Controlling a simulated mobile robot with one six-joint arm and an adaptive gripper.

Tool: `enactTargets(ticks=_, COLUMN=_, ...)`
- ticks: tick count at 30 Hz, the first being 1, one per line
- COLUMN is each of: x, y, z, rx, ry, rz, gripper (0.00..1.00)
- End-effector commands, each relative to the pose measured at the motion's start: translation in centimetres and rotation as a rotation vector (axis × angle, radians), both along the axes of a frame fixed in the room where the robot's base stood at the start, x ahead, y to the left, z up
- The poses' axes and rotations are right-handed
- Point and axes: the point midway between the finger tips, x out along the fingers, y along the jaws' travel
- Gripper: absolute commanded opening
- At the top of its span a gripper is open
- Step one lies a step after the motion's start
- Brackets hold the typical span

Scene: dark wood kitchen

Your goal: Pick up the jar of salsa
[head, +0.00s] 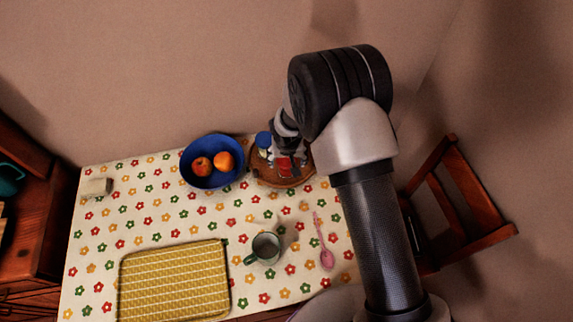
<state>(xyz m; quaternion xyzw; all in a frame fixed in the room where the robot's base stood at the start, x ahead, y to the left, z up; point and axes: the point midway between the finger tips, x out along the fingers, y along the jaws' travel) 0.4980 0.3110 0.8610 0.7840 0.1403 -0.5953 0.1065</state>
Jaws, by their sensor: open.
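A small red item, likely the jar of salsa (285,168), is on a round wooden board (262,182) at the far side of the table. Its top and sides are partly hidden. My gripper (287,158) is over the board, right at the red item, and is open. I cannot tell whether the fingers are around the red item or touch it. A blue-lidded jar (263,141) stands just left of my gripper on the same board.
A blue bowl (211,180) with fruit sits left of the board, close to it. A mug (264,248), a pink spoon (326,258) and a yellow tray (175,280) lie nearer. A wall is behind the table; a chair (465,205) stands right.

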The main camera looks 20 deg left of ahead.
Motion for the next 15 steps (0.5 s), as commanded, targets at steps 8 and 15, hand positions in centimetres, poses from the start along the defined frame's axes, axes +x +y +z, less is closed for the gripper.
enactTargets(ticks=8, x=1.0, y=0.6, z=-4.0, rx=0.0, ry=0.001, rz=0.0, gripper=0.72)
enactTargets(ticks=15, x=1.1, y=0.6, z=-4.3, rx=0.0, ry=0.0, rz=0.0, gripper=0.72)
